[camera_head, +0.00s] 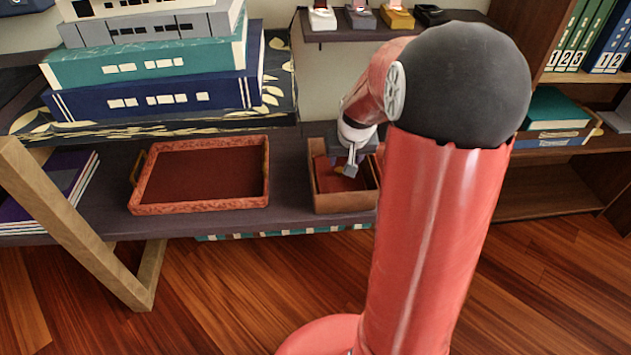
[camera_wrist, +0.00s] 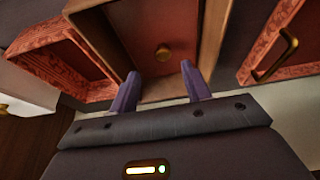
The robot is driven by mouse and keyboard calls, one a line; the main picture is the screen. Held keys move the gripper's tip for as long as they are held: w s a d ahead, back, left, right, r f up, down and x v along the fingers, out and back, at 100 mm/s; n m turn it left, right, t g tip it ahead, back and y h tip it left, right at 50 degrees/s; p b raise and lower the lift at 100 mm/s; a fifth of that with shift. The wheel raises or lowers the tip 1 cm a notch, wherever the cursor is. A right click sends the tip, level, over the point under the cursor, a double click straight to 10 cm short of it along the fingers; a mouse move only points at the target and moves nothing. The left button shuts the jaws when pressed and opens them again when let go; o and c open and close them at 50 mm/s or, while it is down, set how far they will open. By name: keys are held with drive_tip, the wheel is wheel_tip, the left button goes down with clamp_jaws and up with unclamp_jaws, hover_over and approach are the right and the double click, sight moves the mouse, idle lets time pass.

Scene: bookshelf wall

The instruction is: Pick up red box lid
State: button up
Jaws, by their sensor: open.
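The red box lid (camera_wrist: 150,25) is a dark red panel with a small round gold knob (camera_wrist: 162,52) in the wrist view. It sits inside a brown wooden box (camera_wrist: 97,35) with a divider. In the head view the lid (camera_head: 326,178) shows as a red patch in the box (camera_head: 343,203) on the shelf. My gripper (camera_wrist: 160,69) is open, with its two purple fingers apart and the knob beyond and between their tips in the picture. In the head view my gripper (camera_head: 349,166) is over the box and partly covers the lid. Contact cannot be told.
A carved red tray (camera_head: 200,204) with gold handle stands left of the box on the dark shelf (camera_head: 290,215). Another carved red piece (camera_wrist: 50,62) shows on the wrist view's other side. Stacked books (camera_head: 150,95) and a small upper shelf (camera_head: 345,32) are nearby.

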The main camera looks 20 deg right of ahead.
sight(340, 170)
drive_tip(key=x, duration=0.5)
drive_tip(key=b+x, duration=0.1)
drive_tip(key=x, duration=0.1)
drive_tip(key=shift+w+a+f, duration=0.1)
drive_tip(key=shift+w+a, duration=0.05)
drive_tip(key=shift+w, duration=0.2)
clamp_jaws()
